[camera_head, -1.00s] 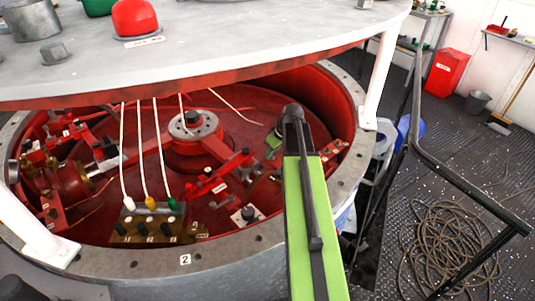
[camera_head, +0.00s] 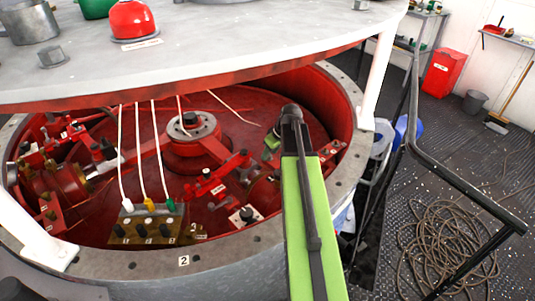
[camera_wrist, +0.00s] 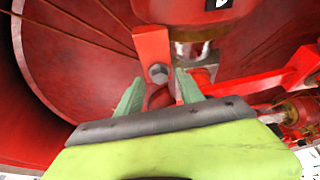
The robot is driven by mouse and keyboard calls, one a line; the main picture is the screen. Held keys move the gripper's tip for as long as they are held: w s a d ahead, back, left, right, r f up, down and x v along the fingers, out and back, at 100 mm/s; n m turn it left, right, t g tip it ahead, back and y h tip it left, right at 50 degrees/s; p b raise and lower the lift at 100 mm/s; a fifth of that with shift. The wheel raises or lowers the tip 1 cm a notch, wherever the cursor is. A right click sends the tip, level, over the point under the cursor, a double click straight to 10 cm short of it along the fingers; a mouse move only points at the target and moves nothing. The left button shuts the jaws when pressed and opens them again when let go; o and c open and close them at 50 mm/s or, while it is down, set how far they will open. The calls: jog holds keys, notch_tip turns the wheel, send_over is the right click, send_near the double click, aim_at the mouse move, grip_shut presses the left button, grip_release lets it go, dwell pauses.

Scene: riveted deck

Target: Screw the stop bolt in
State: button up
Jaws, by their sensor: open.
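In the wrist view, a grey round bolt head (camera_wrist: 158,72) sits in a red upright bracket (camera_wrist: 152,48). It looks like the stop bolt, but I see no label on it, and its shank is hidden. My gripper (camera_wrist: 160,77) is open, with one green finger on each side of the bracket's lower part. The bolt head appears between the fingertips; I cannot tell whether they touch anything. In the head view my gripper (camera_head: 272,141) reaches into the red drum, and my arm hides the bolt.
A red drum floor (camera_head: 120,222) holds red linkages and a central hub (camera_head: 192,128). A grey lid (camera_head: 230,50) hangs above on white posts (camera_head: 378,70). A block (camera_head: 145,232) with white, yellow and green plugs stands at the front. A coiled rope (camera_head: 445,245) lies outside.

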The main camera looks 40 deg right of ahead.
jog(key=p+v, duration=1.5)
jog(key=v, duration=0.2)
jog(key=shift+r, duration=0.1)
jog(key=shift+w+a, duration=0.1)
